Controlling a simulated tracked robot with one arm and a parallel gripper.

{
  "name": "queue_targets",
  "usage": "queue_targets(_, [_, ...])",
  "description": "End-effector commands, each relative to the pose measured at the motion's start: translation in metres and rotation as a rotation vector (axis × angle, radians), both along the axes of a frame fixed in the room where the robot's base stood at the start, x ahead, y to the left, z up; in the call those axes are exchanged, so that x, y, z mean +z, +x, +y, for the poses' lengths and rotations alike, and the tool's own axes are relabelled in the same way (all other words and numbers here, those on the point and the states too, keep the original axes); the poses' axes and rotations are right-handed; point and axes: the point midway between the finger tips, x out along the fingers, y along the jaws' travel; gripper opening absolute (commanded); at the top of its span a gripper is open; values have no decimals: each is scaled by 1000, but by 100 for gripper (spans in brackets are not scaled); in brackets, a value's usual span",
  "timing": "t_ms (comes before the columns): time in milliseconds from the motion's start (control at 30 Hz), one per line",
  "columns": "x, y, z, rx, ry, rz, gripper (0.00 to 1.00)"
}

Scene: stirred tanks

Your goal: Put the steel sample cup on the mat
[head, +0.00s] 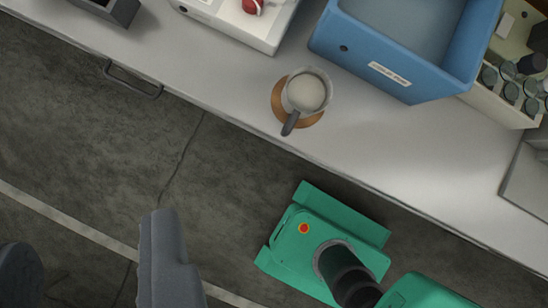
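The steel sample cup (307,92) stands upright on the white bench, over a round brown mat (278,103). Pale contents fill its round mouth, and its dark handle points down and left. The mat shows at the cup's left and lower sides; the cup hides the rest, so I cannot tell whether its base lies wholly on the mat. My gripper (90,268) is at the lower left, over the floor and well apart from the cup. Its two dark grey fingers are spread, with bare floor showing between them.
A blue bin (402,85) with a white label stands right of the cup. Farther right is a cream rack (503,110) with several dark-capped jars. A white device (240,18) with a red part and a dark box (122,12) are upper left. The bench front below the cup is clear.

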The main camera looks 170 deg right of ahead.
Motion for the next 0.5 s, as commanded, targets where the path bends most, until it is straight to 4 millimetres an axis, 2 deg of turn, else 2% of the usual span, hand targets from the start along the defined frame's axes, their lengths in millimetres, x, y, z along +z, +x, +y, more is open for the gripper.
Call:
queue_targets(33, [26,-1,19,70,-44,-59,31])
queue_targets(233, [119,-15,81,333,-240,-283,31])
queue_targets(400, [191,-45,131,525,-401,-470,31])
queue_targets(500, [226,-65,153,604,-480,-566,31])
